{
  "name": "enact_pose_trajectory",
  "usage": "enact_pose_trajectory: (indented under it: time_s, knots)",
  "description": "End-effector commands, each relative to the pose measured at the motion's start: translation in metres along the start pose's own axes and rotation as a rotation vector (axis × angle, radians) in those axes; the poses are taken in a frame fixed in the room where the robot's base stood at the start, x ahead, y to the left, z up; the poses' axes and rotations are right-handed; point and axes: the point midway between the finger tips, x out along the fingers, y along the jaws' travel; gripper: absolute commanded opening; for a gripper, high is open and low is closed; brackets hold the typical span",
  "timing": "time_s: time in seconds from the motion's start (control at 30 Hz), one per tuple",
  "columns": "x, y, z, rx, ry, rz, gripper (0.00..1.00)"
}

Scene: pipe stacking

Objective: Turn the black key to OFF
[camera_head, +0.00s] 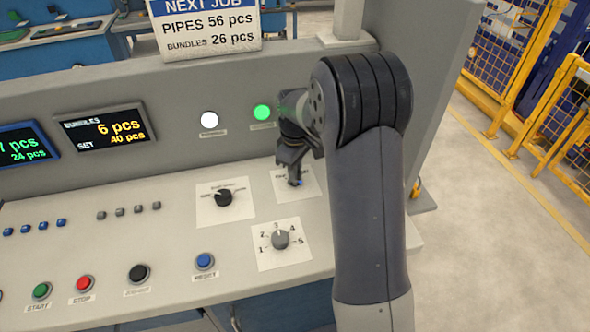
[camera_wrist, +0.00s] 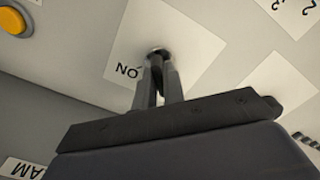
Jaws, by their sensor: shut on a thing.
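My gripper (camera_head: 293,178) is at the white key plate (camera_head: 310,186) at the right of the console, and its fingers point down at it. The wrist view shows the gripper (camera_wrist: 159,82) shut on the black key (camera_wrist: 157,53), at a round dark lock on the white plate (camera_wrist: 120,50). The fingers hide most of the key, so I cannot tell exactly which way it is turned. The word ON shows upside down beside the fingers in the wrist view. I cannot read an OFF mark.
A black rotary knob (camera_head: 223,197) and a grey knob (camera_head: 280,240) marked 1 to 5 stand close by. START (camera_head: 41,291), STOP (camera_head: 84,284), black (camera_head: 138,273) and blue (camera_head: 205,261) buttons line the front. White (camera_head: 209,119) and green (camera_head: 262,112) lamps are behind.

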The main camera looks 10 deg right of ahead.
Motion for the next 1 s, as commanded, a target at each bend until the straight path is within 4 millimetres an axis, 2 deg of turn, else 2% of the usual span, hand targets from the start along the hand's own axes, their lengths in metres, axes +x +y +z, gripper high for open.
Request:
enact_pose_trajectory:
  time_s: [0.47, 0.5, 0.73, 1.0]
  knots:
    - [-0.0015, 0.0007, -0.0009, -0.016, 0.003, 0.003, 0.0]
    - [-0.0016, 0.0007, -0.0009, -0.016, 0.003, 0.003, 0.12]
    - [-0.0008, 0.0004, -0.0005, -0.014, 0.002, 0.002, 0.31]
    - [-0.0014, 0.0003, -0.0003, -0.014, 0.001, 0.001, 0.32]
